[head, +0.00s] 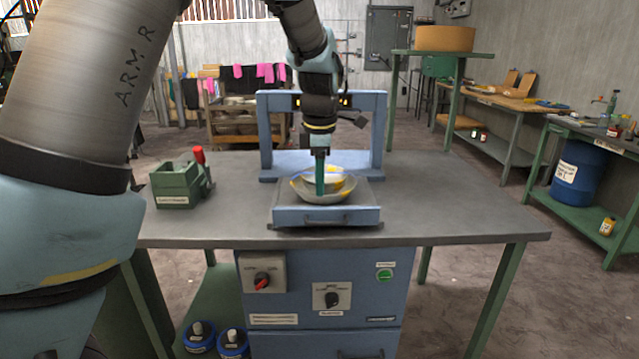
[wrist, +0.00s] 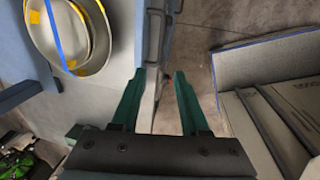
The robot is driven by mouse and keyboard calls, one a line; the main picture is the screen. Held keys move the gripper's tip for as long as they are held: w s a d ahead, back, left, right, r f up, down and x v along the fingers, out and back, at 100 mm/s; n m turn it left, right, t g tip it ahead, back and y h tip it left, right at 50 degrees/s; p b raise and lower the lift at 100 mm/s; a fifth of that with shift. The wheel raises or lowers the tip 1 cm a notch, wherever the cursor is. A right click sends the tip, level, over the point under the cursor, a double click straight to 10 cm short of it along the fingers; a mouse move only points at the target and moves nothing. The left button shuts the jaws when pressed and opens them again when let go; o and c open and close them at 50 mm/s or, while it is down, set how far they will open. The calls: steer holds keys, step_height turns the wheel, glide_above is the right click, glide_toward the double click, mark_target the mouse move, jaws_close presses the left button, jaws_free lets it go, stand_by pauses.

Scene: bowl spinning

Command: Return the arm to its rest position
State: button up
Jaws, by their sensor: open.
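My arm (head: 78,90) fills the left of the head view and arches over the top to the middle. My gripper (head: 320,190) points down with green fingers, in line with the bowl in the head view. In the wrist view my gripper (wrist: 160,75) has its fingers apart and nothing between them. A pale bowl (head: 341,194) with yellow marks sits on the blue machine on the table. The bowl also shows at the upper left of the wrist view (wrist: 98,52), to one side of the fingers. Part of it is hidden behind the fingers in the head view.
A blue frame (head: 265,125) stands upright behind the bowl. A green box (head: 173,187) with a red-topped lever is at the table's left. The grey table (head: 450,205) is clear on the right. A control cabinet (head: 300,300) with knobs is below the table's front edge.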

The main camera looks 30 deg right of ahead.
steer(key=a+f+m, duration=0.3)
steer(key=a+m, duration=0.6)
steer(key=a, duration=1.9)
steer(key=s+a+f+m, duration=0.2)
steer(key=s+a+m, duration=0.3)
steer(key=a, duration=0.3)
steer(key=shift+s+a+y, duration=0.3)
steer(key=shift+s+a, duration=0.05)
steer(key=shift+s, duration=0.55)
